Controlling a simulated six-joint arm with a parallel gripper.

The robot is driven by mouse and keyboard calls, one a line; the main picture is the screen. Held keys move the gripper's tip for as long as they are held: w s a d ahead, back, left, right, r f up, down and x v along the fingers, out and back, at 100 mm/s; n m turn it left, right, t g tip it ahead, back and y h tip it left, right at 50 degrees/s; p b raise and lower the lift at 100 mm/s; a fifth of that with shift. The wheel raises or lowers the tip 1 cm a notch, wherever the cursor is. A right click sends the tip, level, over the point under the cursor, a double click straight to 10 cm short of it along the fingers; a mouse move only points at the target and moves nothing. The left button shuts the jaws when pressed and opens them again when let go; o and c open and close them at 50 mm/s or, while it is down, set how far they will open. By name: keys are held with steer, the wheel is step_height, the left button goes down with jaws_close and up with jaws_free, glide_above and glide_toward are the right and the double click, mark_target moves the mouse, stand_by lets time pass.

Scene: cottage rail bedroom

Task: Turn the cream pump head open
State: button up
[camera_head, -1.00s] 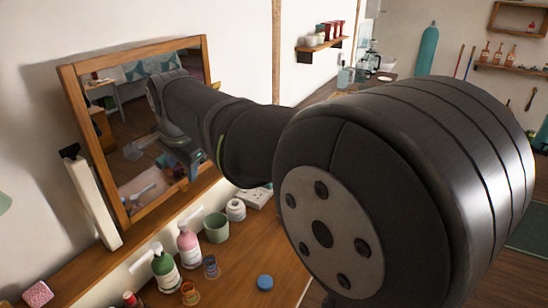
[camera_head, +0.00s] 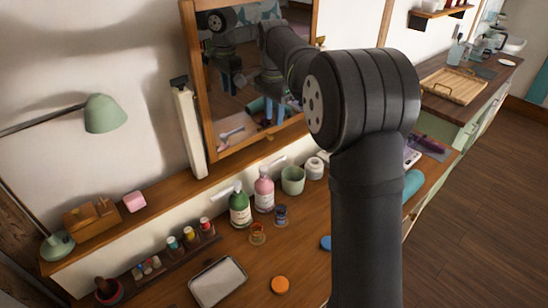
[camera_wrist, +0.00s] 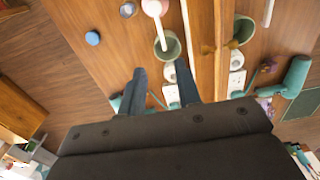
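On the wooden dresser top (camera_head: 255,262), a green bottle (camera_head: 240,210) and a pink bottle (camera_head: 264,193) stand upright side by side, each with a pale pump head. I cannot tell for certain which pump head is the cream one. The pink bottle (camera_wrist: 153,8) also shows at the top of the wrist view, partly cut off. My gripper (camera_wrist: 160,68) is open, its two dark fingers apart and nothing held between them. A green cup (camera_wrist: 167,46) and a white jar (camera_wrist: 169,73) lie beyond the fingertips. In the head view my arm hides the gripper.
A green cup (camera_head: 293,181) and white jar (camera_head: 314,168) stand right of the bottles. Small jars (camera_head: 281,215) and (camera_head: 257,234) sit in front. A framed mirror (camera_head: 188,60) leans behind, above a ledge. A metal tray (camera_head: 217,283) and orange lid (camera_head: 280,285) lie nearer.

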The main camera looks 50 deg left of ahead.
mark_target(274, 162)
step_height(274, 162, down, 16)
steer(key=shift+f, duration=0.1)
stand_by(0.4)
jaws_close()
